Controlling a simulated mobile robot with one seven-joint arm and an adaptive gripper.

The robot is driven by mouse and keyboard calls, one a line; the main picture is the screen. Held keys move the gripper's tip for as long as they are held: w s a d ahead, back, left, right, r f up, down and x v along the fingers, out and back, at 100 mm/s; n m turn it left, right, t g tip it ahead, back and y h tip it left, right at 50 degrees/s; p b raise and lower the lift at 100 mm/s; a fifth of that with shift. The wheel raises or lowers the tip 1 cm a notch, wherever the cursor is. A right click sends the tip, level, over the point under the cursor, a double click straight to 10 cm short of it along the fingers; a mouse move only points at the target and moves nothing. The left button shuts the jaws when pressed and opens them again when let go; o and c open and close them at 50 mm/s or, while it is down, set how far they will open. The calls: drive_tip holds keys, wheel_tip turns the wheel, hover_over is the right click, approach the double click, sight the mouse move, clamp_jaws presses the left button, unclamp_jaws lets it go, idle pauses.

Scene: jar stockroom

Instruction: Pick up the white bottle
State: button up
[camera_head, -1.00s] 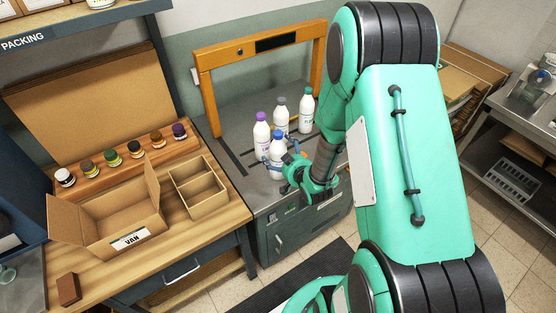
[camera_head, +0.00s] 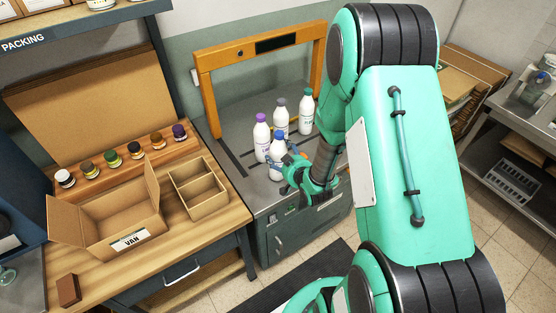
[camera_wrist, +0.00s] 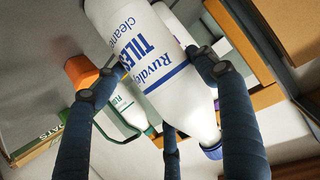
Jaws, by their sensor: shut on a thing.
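The white bottle with a blue cap (camera_head: 277,160) is at the front of a group of bottles on the grey bench top. My gripper (camera_head: 288,160) is shut on it from the right side. In the wrist view the held bottle (camera_wrist: 145,60) lies between my blue fingers (camera_wrist: 155,75), its label reading "TILES cleaner" and its blue cap at lower right. Three other white bottles stand behind: one purple-capped (camera_head: 261,138), one grey-capped (camera_head: 281,118), one green-capped (camera_head: 306,112). I cannot tell whether the held bottle's base touches the bench.
An orange frame (camera_head: 203,90) arches over the back of the bench. To the left, a wooden table holds an open carton (camera_head: 120,215), a divided box (camera_head: 208,200), several small jars and a brown block (camera_head: 69,290). A metal shelf (camera_head: 520,130) is at right.

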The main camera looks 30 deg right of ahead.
sight(284, 150)
drive_tip(key=shift+r, duration=0.1)
drive_tip(key=shift+r+p, duration=0.35)
drive_tip(key=shift+r, duration=0.55)
drive_tip(key=shift+s+r+p, duration=0.2)
drive_tip(key=shift+r+p, duration=0.15)
drive_tip(key=shift+r, duration=0.6)
drive_tip(key=s+a+p, duration=0.1)
drive_tip(key=s+a, duration=0.1)
drive_tip(key=s, duration=0.5)
drive_tip(key=s+a+r, duration=0.1)
drive_tip(key=s+a, duration=0.2)
drive_tip(key=s, duration=0.4)
drive_tip(key=shift+s+a+p, duration=0.25)
drive_tip(key=shift+s+p, duration=0.05)
drive_tip(key=shift+p, duration=0.1)
drive_tip(key=shift+r, duration=0.15)
